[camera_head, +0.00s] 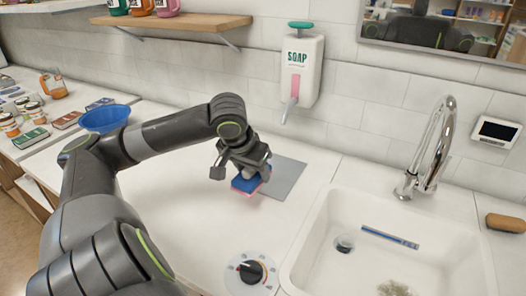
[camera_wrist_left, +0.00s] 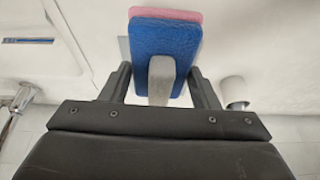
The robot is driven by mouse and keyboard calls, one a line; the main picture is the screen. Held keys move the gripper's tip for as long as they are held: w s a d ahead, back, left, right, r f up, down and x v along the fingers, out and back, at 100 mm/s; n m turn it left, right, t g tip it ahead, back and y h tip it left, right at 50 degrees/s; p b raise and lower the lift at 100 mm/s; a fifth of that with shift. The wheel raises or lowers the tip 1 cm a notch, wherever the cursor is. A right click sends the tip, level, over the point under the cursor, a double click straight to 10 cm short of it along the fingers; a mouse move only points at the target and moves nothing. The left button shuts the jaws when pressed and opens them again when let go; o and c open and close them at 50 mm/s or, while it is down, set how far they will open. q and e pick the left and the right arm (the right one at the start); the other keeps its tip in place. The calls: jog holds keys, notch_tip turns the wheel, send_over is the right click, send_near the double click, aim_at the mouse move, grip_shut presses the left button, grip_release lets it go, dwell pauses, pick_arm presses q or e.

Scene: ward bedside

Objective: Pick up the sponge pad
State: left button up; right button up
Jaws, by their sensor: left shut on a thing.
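The sponge pad (camera_head: 246,186) is a blue block with a pink layer, at the left edge of a flat grey mat (camera_head: 285,177) on the white counter. I cannot tell whether it touches the surface. In the left wrist view, the sponge pad (camera_wrist_left: 165,38) shows its blue face with a grey grip piece (camera_wrist_left: 161,76) on it. My left gripper (camera_head: 245,173) is shut on the sponge pad by this grip piece, with its fingers on either side. My right gripper is not in view.
A white sink (camera_head: 330,270) with a chrome tap (camera_head: 432,150) is at the right. A dial (camera_head: 252,272) sits on the counter in front. A soap dispenser (camera_head: 300,70) hangs on the wall behind. A blue bowl (camera_head: 105,118) stands at the left.

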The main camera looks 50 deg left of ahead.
aim_at(241, 184)
pick_arm(q)
jog(key=s, duration=0.2)
jog(key=s+d+p, duration=0.1)
jog(key=s, duration=0.1)
jog(key=shift+s+d+r, duration=0.1)
jog(key=shift+s+d, duration=0.1)
jog(key=shift+s, duration=0.1)
jog(key=shift+s+d+p, duration=0.1)
jog(key=shift+s+p, duration=0.2)
jog(key=shift+p, duration=0.3)
jog(key=shift+s+d+p, duration=0.35)
jog(key=shift+s+p, duration=0.25)
jog(key=shift+s, duration=0.2)
jog(key=o, duration=0.4)
jog(key=c, duration=0.3)
